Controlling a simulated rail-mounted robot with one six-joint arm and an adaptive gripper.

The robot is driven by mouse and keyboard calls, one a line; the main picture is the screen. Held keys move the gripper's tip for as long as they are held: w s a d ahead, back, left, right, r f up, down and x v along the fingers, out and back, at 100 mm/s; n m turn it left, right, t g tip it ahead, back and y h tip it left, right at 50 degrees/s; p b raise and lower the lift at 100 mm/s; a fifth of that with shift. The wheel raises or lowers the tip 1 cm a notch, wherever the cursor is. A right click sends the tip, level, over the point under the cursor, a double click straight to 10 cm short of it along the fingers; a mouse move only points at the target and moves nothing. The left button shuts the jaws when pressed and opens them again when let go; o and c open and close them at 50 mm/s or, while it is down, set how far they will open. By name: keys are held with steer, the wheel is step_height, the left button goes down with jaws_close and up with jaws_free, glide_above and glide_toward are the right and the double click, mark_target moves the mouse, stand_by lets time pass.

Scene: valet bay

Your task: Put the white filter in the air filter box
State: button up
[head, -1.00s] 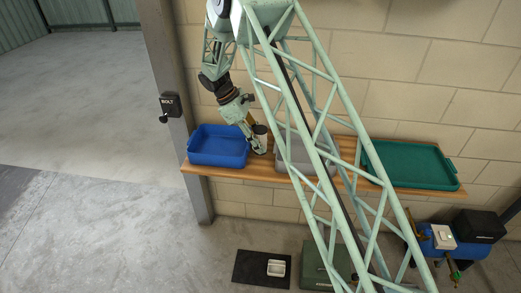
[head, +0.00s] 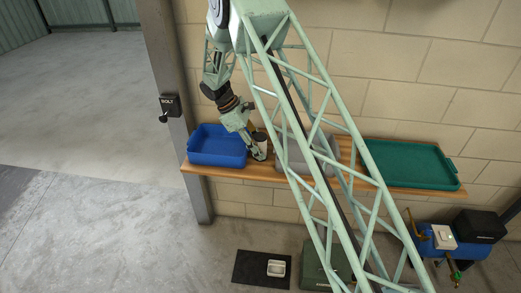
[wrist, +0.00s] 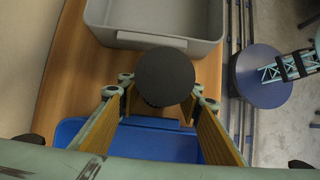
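A short cylinder with a dark round top and a pale side (head: 261,145), which looks like the white filter, is at the shelf between the blue tray and the grey tray. In the wrist view its dark top (wrist: 165,78) lies between my fingertips and hides what is under it. My gripper (head: 257,153) points down at the shelf, beside the cylinder. Its two fingers (wrist: 164,95) are spread on either side of the dark top, with only narrow gaps; firm contact does not show. I cannot tell which container is the air filter box.
The blue tray (head: 218,160) is just left of my gripper, and the grey tray (wrist: 150,41) is close on the other side. A green tray (head: 410,183) is on the wooden shelf (head: 268,174) at right. A black mat (head: 246,271) and green box (head: 313,275) lie on the floor.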

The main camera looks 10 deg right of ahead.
steer(key=o, duration=0.4)
steer(key=shift+r, duration=0.1)
steer(key=shift+r, duration=0.1)
steer(key=shift+p+v, duration=0.45)
steer(key=shift+v, duration=5.5)
steer(key=shift+c, duration=1.3)
